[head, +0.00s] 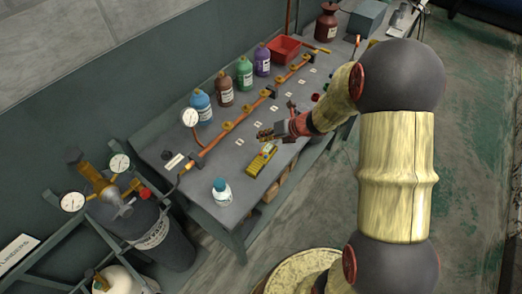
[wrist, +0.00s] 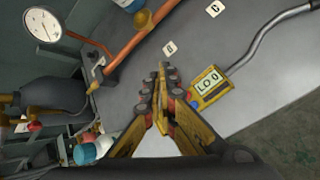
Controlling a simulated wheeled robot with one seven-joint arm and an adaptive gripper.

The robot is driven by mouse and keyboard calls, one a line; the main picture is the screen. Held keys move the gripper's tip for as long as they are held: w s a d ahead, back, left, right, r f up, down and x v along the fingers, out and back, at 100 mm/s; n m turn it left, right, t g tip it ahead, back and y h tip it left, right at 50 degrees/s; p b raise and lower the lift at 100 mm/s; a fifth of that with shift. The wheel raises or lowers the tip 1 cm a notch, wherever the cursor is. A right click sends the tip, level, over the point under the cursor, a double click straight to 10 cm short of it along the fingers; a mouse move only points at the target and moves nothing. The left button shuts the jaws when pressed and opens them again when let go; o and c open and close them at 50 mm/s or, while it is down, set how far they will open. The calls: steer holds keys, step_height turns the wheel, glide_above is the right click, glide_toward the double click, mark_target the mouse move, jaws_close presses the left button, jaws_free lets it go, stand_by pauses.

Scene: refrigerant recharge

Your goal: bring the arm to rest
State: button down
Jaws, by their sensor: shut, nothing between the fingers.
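My gripper (head: 266,135) is at the end of my arm, above the grey bench (head: 232,160), and points to the left in the head view. In the wrist view my gripper (wrist: 164,70) has its yellow and dark fingers shut together with nothing between them. A yellow handheld meter (head: 262,158) lies on the bench just below my gripper in the head view. In the wrist view the meter (wrist: 208,88) is right of the fingers, apart from them, with a display that seems to read "LO 0" and a grey curved probe (wrist: 270,37).
An orange pipe (head: 240,118) with several brass valves runs along the bench. A gauge (head: 190,117) stands at its near end. Several coloured bottles (head: 245,74) line the back. A white bottle (head: 221,191) stands near the front. A dark cylinder (head: 160,238) with gauges stands left.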

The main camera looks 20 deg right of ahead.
stand_by(0.4)
steer(key=s+n, duration=0.1)
steer(key=n, duration=0.1)
steer(key=s+a+f+n+g, duration=0.1)
steer(key=s+n, duration=0.1)
steer(key=n, duration=0.1)
steer(key=s+a+n+g, duration=0.1)
steer(key=s+n, duration=0.1)
steer(key=n, duration=0.1)
steer(key=shift+s+a+f+y, duration=0.1)
steer(key=shift+s+f+y, duration=0.2)
steer(key=shift+f, duration=0.1)
steer(key=s+d+r+n+h+b, duration=0.1)
steer(key=s+r+n+h+b, duration=0.2)
steer(key=s+r+n, duration=2)
steer(key=s+n+h, duration=0.1)
steer(key=n+h, duration=0.2)
steer(key=n, duration=0.2)
steer(key=shift+s+d+n+t+h, duration=0.2)
steer(key=shift+s+n+t+h, duration=0.1)
steer(key=shift+s+t+h, duration=0.1)
steer(key=shift+f, duration=0.15)
